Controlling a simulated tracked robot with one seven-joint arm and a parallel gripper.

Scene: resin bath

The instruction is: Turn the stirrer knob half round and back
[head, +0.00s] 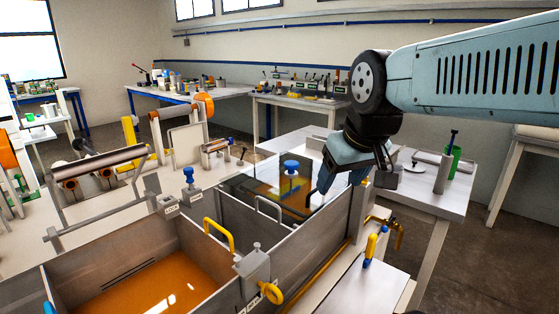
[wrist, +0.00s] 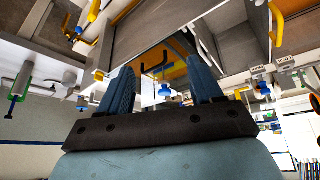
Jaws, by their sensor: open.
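A blue knob (head: 291,168) stands above the dark see-through cover (head: 250,183) over the far compartment of the bath; I take it for the stirrer knob. A blue knob also shows between my fingertips in the wrist view (wrist: 165,91), beyond them and apart from both. My gripper (head: 335,181) is to the right of the knob in the head view, pointing down over the bath's right wall. In the wrist view, my gripper (wrist: 163,85) has its two blue fingers spread with nothing between them. Part of the cover is hidden behind my gripper in the head view.
The steel bath (head: 190,225) has an open near compartment with orange resin (head: 155,290). Another blue knob (head: 188,174) is on the left. A side table (head: 425,192) stands right.

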